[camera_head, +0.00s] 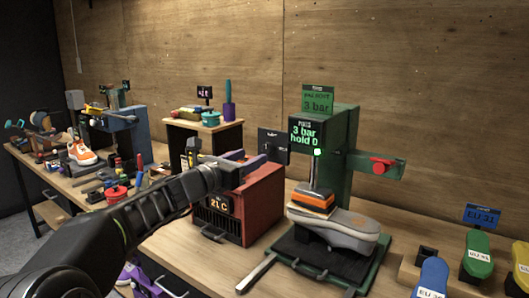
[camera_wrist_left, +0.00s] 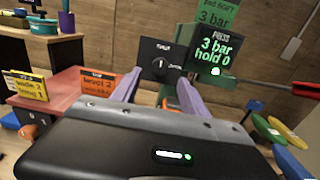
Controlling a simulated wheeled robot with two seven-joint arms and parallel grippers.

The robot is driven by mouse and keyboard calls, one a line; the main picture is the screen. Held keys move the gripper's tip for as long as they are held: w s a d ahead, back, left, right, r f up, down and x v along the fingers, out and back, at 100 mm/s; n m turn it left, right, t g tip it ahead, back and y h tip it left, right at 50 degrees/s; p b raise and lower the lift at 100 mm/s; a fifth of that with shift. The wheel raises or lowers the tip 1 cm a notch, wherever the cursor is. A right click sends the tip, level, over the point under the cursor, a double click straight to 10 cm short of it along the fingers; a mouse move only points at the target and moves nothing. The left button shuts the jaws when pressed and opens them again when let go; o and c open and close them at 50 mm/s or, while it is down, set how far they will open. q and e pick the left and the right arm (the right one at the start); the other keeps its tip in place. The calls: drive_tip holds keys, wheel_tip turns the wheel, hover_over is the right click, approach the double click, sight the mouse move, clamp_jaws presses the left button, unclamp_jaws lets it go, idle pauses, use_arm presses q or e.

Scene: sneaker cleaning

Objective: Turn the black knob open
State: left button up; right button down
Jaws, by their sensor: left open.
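The black knob (camera_wrist_left: 159,66) sits on a small black panel (camera_wrist_left: 165,55) with white lettering too small to read surely. In the head view the panel (camera_head: 273,145) stands behind the red box, left of the green press. My left gripper (camera_head: 242,164) reaches in from the left above the red box, just short of the panel. Its two purple fingers are apart and empty. In the left wrist view the fingers (camera_wrist_left: 158,82) frame the knob from either side, and I see no contact. My right gripper is not in view.
The red box (camera_head: 262,208) with a 21 C display lies under my left gripper. The green press (camera_head: 340,150), reading "3 bar hold 0", holds a grey shoe (camera_head: 335,226) under its pad. A red lever (camera_head: 381,166) sticks out on its right. Colored shoe forms (camera_head: 477,255) stand at right.

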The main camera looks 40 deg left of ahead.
sight(266, 149)
use_arm(q)
drive_tip(key=w+p, duration=0.1)
drive_tip(key=w, duration=0.5)
drive_tip(key=shift+w+a, duration=0.1)
drive_tip(key=shift+w, duration=0.2)
drive_tip(key=shift+c, duration=0.5)
clamp_jaws()
